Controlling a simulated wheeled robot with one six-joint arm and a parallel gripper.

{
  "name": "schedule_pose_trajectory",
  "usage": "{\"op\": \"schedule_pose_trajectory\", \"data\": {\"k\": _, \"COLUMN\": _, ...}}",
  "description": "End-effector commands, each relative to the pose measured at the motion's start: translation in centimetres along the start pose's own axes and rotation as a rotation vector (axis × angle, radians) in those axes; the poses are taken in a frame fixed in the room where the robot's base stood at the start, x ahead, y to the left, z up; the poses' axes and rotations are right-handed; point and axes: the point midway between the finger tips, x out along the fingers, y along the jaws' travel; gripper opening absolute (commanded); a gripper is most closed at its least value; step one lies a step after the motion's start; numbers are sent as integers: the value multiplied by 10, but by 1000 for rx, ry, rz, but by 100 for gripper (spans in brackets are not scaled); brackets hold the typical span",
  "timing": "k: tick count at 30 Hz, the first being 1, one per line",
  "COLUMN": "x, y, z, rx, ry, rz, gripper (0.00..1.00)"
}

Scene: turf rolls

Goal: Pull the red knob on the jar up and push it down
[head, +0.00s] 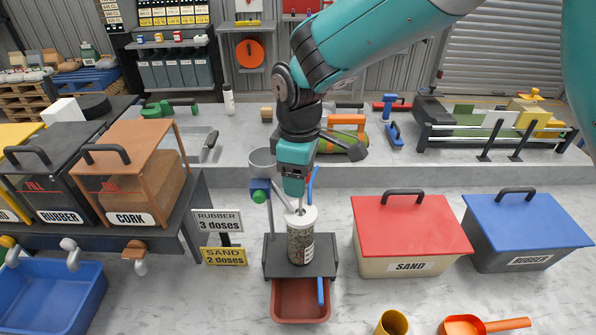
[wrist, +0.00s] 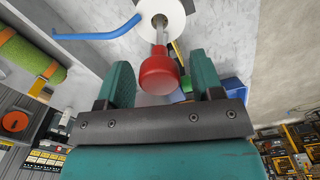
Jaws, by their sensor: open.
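The jar (head: 301,243) is clear with a white lid and dark, grainy contents, and it stands upright on a grey stand. In the wrist view the white lid (wrist: 178,20) is at the top, with a metal rod coming out of its middle. The red knob (wrist: 158,75) sits on that rod, between the two fingers of my gripper (wrist: 161,76). The fingers are open, with a visible gap on each side of the knob. In the head view my gripper (head: 295,185) is just above the jar and hides the knob.
A grey stand (head: 273,262) holds the jar above a red tray (head: 300,312). A blue handle (head: 313,182) rises close beside my gripper. A grey cup (head: 262,163) is to the left. Dose signs (head: 217,222) stand left, and a red-lidded sand box (head: 410,226) stands right.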

Motion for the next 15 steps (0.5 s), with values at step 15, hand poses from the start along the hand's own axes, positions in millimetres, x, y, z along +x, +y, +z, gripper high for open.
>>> {"op": "schedule_pose_trajectory", "data": {"k": 15, "x": 10, "y": 0, "z": 0, "rx": -1, "ry": 1, "rz": 0, "gripper": 40}}
